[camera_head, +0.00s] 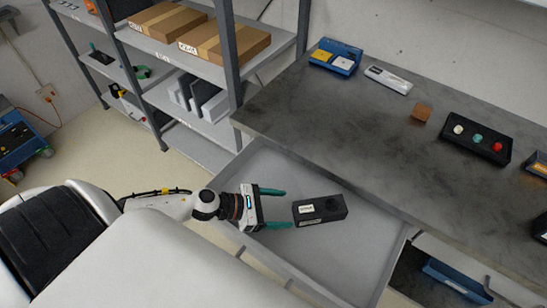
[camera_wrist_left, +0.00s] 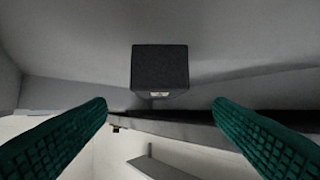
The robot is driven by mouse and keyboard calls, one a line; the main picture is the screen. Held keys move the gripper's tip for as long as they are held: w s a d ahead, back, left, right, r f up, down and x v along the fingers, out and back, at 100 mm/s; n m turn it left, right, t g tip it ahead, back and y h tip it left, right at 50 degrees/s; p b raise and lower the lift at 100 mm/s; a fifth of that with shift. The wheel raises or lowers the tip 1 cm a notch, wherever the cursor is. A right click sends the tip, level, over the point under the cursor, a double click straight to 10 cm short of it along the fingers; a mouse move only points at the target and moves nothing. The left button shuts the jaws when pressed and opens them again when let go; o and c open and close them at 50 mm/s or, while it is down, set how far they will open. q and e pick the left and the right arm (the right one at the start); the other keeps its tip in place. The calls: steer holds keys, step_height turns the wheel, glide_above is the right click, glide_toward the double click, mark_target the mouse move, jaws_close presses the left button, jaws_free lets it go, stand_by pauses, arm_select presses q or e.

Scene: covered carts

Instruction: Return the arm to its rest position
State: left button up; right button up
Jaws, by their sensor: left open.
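My left arm comes in from the left in the head view, and its gripper (camera_head: 277,208) is open. Its two green fingers are apart with nothing between them. A black box (camera_head: 320,210) with a pale label lies just beyond the fingertips, in an open grey drawer (camera_head: 340,262) under the dark worktop. In the left wrist view the black box (camera_wrist_left: 160,68) shows ahead of the spread fingers (camera_wrist_left: 165,125), apart from them. My right gripper is not in view.
The dark worktop (camera_head: 350,130) holds a blue tray (camera_head: 336,57), a white device (camera_head: 388,79), a brown block (camera_head: 421,112) and a black button panel (camera_head: 477,142). A metal shelf (camera_head: 190,60) with cardboard boxes stands at the upper left. A blue cart (camera_head: 22,140) is at the far left.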

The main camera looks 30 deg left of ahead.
arm_select(q)
steer(key=shift+v, duration=0.85)
steer(key=shift+r, duration=0.1)
